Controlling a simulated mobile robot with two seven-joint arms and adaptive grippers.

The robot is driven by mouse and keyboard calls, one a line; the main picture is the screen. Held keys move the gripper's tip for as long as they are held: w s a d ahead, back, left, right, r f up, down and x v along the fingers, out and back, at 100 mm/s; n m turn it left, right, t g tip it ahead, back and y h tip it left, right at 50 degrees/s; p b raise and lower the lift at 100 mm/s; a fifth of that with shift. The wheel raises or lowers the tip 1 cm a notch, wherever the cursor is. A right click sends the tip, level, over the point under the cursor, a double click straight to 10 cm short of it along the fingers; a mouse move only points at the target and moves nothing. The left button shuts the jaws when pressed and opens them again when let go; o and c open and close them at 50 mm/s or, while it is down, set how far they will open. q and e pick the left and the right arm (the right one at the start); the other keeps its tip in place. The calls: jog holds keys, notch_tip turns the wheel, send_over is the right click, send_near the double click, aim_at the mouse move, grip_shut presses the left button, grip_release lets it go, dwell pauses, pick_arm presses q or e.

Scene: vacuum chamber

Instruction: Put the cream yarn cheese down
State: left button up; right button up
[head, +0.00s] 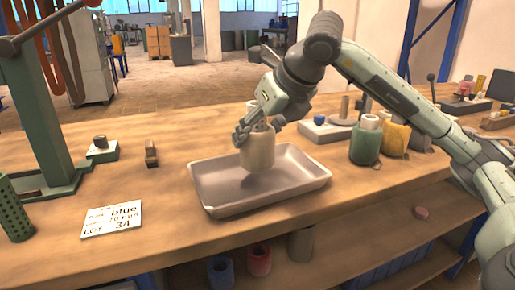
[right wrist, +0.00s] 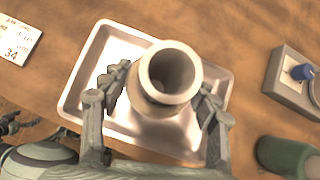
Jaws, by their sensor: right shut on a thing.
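The cream yarn cheese (head: 258,153) is a pale hollow cylinder, held upright over the metal tray (head: 213,205). My right gripper (head: 257,130) is shut on it. In the right wrist view the cheese (right wrist: 168,75) shows its open top, with the fingers of my right gripper (right wrist: 163,100) on both sides of it. The tray (right wrist: 80,88) lies below it and looks otherwise empty. A shadow lies on the tray under the cheese, which seems to hang a little above the tray floor.
A green cheese (head: 365,146) and a yellow one (head: 395,138) stand right of the tray. A label card (head: 112,219) lies front left. A green stand (head: 45,130) rises at left. Bare wood surrounds the tray.

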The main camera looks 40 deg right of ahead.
aim_at(258, 150)
notch_tip(258, 150, down, 4)
jog(key=shift+r, duration=0.2)
jog(key=shift+f, duration=0.1)
pick_arm(q)
jog(key=shift+w+d+r+b, duration=0.1)
jog(key=shift+w+r+b, duration=0.3)
jog(key=shift+r, duration=0.3)
pick_arm(e)
jog(key=shift+f, duration=0.1)
jog(key=o, duration=1.4)
pick_arm(q)
jog(key=shift+r, duration=0.3)
